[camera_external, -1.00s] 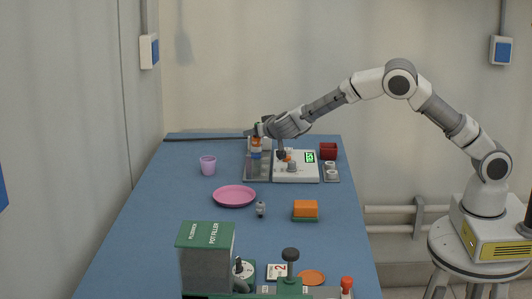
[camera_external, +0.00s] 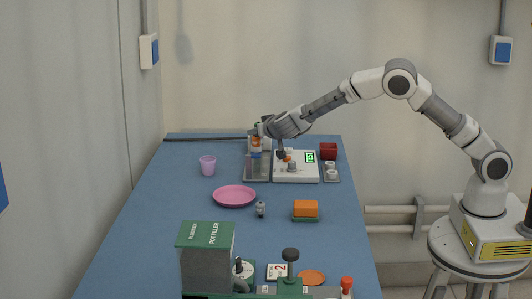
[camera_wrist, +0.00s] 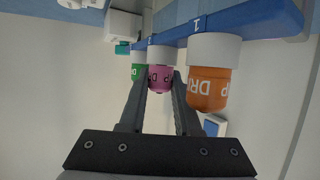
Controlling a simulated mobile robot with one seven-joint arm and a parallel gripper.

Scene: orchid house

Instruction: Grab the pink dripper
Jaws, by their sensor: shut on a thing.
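The pink dripper (camera_wrist: 160,78) is between my fingers in the wrist view, with a white collar at its base and dark lettering on its side. My gripper (camera_wrist: 161,88) is shut on it. An orange dripper (camera_wrist: 207,88) sits close on the right, and a green dripper (camera_wrist: 138,70) sits on the left. All show beside a blue holder (camera_wrist: 235,20) marked with a 1. In the external view my gripper (camera_external: 262,130) is at the far end of the table, above the grey tray (camera_external: 257,174). The pink dripper cannot be made out there.
A white scale (camera_external: 296,174) with a green display stands right of the tray, with a dark red pot (camera_external: 328,151) behind it. A lilac cup (camera_external: 208,165) and a pink plate (camera_external: 234,196) are on the left. The left front of the blue table is clear.

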